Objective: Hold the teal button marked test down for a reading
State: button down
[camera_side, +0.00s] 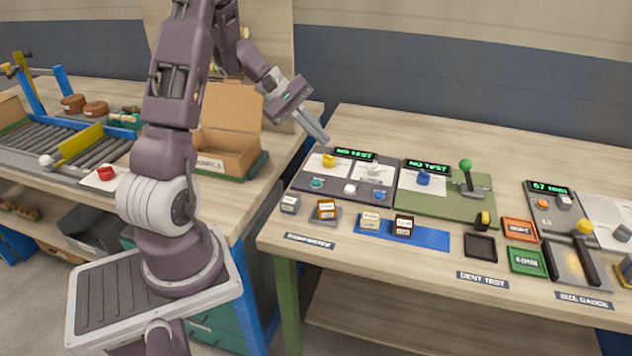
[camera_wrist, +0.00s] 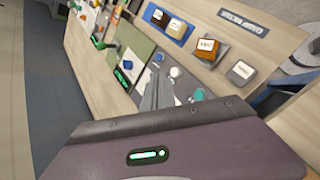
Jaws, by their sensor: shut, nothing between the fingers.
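The teal button (camera_side: 316,183) is at the front left of a dark grey panel (camera_side: 331,190), left of a white button (camera_side: 350,188) and a blue button (camera_side: 379,194). In the wrist view a teal button (camera_wrist: 198,94) shows right of my finger tips. My gripper (camera_side: 325,138) is shut and empty, tilted down, above and behind the panel's back left edge, apart from the button. The fingers also show in the wrist view (camera_wrist: 155,92). The panel's display (camera_side: 354,155) reads NO TEST in green. The marking on the teal button is too small to read.
A yellow object (camera_side: 328,160) stands on the panel's white area. A green-knobbed lever (camera_side: 466,166) stands on a green board to the right. Small labelled blocks (camera_side: 327,209) sit in front of the panel. An open cardboard box (camera_side: 229,130) is on the left bench.

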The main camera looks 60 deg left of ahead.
aim_at(312, 181)
jog(key=a+f, duration=0.1)
jog(key=a+f+n, duration=0.1)
jog(key=a, duration=0.1)
jog(key=shift+s+t, duration=0.15)
jog(key=shift+t, duration=0.15)
jog(key=shift+d+f, duration=0.1)
jog(key=shift+f, duration=4.35)
jog(key=shift+f, duration=0.15)
jog(key=shift+f, duration=0.25)
jog(key=shift+f, duration=0.4)
dwell(0.6)
jog(key=shift+r, duration=0.8)
